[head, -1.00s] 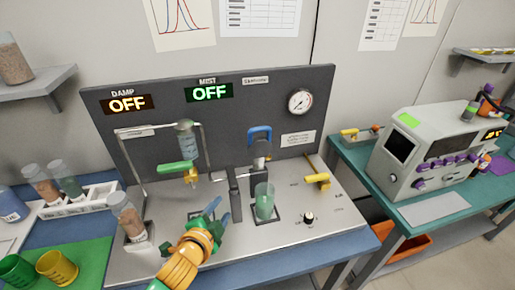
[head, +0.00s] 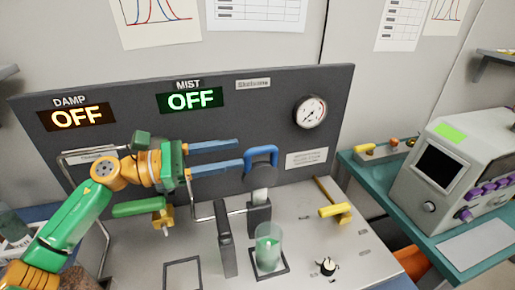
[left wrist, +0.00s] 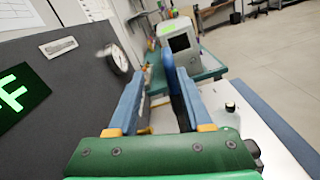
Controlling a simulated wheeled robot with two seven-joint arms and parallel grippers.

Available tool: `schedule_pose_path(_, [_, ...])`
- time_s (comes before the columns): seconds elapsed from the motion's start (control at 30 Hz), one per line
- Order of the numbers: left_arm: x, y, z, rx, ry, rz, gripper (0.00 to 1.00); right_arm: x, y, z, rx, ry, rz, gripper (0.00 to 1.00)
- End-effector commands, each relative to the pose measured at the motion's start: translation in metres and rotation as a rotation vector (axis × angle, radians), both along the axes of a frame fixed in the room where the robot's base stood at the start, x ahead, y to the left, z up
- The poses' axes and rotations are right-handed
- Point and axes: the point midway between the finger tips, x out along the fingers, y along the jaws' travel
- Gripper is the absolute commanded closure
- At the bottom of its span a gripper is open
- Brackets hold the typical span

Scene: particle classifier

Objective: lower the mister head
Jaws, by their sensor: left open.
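The mister head (head: 260,178) is a grey dome with a blue arched handle (head: 262,151), above a clear green-tinted cup (head: 268,248). There is a gap between the head and the cup. My left gripper (head: 241,153) is open and points right, its blue fingers level with the handle. The fingertips are at the handle's left side; I cannot tell whether they touch it. In the left wrist view, a blue upright part, likely the handle, shows near the right fingertip of my left gripper (left wrist: 157,80). My right gripper is not in view.
The dark panel (head: 300,155) with OFF displays and a gauge (head: 310,110) stands close behind. A yellow valve (head: 335,211) and black knob (head: 327,267) are on the metal deck at right. A green-handled yellow valve (head: 145,208) lies below my left gripper.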

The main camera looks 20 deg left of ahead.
Motion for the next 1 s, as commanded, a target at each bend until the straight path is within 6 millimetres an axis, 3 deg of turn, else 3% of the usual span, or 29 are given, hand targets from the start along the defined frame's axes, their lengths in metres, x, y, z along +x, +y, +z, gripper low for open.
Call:
schedule_pose_path(0.1, [0.010, -0.019, 0.011, 0.003, -0.003, -0.010, 0.50, 0.001, 0.001, 0.026, 0.001, -0.001, 0.000, 1.00])
schedule_pose_path(0.27, [0.028, -0.045, 0.010, -0.002, 0.000, -0.009, 0.50, -0.003, 0.002, 0.046, 0.004, 0.007, -0.001, 1.00])
schedule_pose_path(0.4, [0.035, -0.056, 0.005, 0.000, 0.000, -0.007, 0.50, -0.003, 0.000, 0.050, -0.001, 0.007, 0.000, 1.00])
schedule_pose_path(0.63, [0.036, -0.057, 0.001, 0.001, 0.001, -0.006, 0.50, -0.002, -0.002, 0.048, -0.003, 0.004, 0.001, 1.00])
schedule_pose_path(0.8, [0.036, -0.057, 0.001, 0.000, 0.001, -0.006, 0.96, -0.002, -0.002, 0.048, -0.003, 0.004, 0.001, 1.00])
schedule_pose_path(0.83, [0.036, -0.057, 0.001, 0.000, 0.001, -0.006, 1.00, -0.002, -0.002, 0.048, -0.003, 0.004, 0.001, 1.00])
schedule_pose_path(1.0, [0.036, -0.057, 0.002, -0.001, 0.001, -0.006, 1.00, -0.001, -0.001, 0.048, -0.003, 0.003, 0.001, 1.00])
